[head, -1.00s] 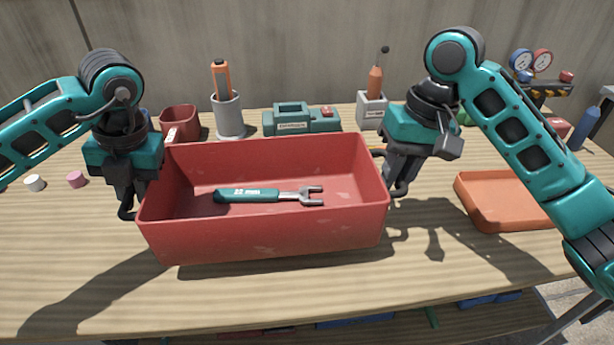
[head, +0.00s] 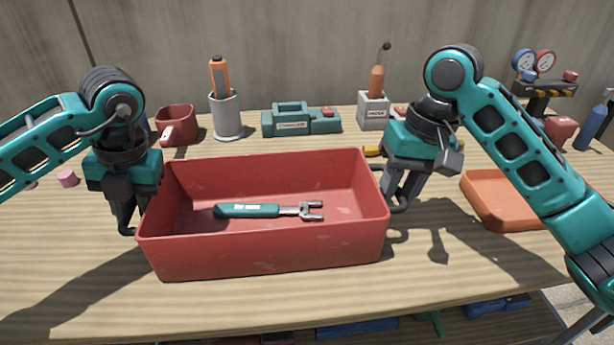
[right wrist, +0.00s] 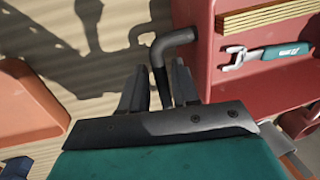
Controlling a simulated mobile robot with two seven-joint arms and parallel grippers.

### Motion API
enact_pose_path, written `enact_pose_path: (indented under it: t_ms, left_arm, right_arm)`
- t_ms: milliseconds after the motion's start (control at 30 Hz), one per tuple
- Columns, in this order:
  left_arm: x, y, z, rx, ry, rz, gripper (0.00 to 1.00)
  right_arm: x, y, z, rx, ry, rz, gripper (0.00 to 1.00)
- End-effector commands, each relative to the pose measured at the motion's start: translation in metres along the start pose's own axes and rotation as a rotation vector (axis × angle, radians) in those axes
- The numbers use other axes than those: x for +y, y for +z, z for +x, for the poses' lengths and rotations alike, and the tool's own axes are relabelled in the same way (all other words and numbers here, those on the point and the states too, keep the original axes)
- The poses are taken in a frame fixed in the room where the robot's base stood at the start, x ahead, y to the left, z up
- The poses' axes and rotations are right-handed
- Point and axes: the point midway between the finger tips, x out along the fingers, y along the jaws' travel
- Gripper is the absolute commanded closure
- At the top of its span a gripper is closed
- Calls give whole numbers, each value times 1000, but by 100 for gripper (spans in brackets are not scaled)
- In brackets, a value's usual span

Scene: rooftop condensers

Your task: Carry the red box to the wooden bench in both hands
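The red box (head: 265,255) is an open bin with a green-handled wrench (head: 265,210) lying inside. It is over a wood-topped bench (head: 70,270), level in the head view; whether its base touches the top I cannot tell. My left gripper (head: 127,222) is at the box's left end, shut on the dark handle there, its fingertips partly hidden. My right gripper (head: 397,203) is at the right end. In the right wrist view, its fingers (right wrist: 160,88) sit close on both sides of the grey bent handle (right wrist: 172,40). A wooden piece (right wrist: 265,16) also shows within the box there.
Behind the box stand a red mug (head: 176,124), a grey cup with an orange tool (head: 226,115), a green case (head: 300,121) and a white holder (head: 373,110). An orange tray (head: 490,195) lies right. A gauge set (head: 540,85) stands back right. The front left top is clear.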

Motion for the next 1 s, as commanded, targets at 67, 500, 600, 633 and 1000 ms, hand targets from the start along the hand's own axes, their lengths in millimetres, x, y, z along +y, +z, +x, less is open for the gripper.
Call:
enact_pose_path:
  t_ms: [67, 500, 600, 633, 1000]
  left_arm:
    - [-1, 0, -1, -1, -2, 2, 62]
    - [-2, 0, -6, -2, -6, 6, 56]
    - [-1, 0, -13, -2, -6, 6, 56]
    - [0, 0, -16, -2, -6, 7, 56]
    - [11, 0, -65, -2, -5, 5, 56]
  right_arm:
    - [-1, 0, 0, 0, -2, -2, 62]
    - [-3, 0, -5, 1, -5, -5, 56]
    - [-5, 0, -12, 1, -6, -5, 56]
    - [-5, 0, -15, 1, -6, -5, 56]
    - [-15, 0, -65, 1, -7, -6, 56]
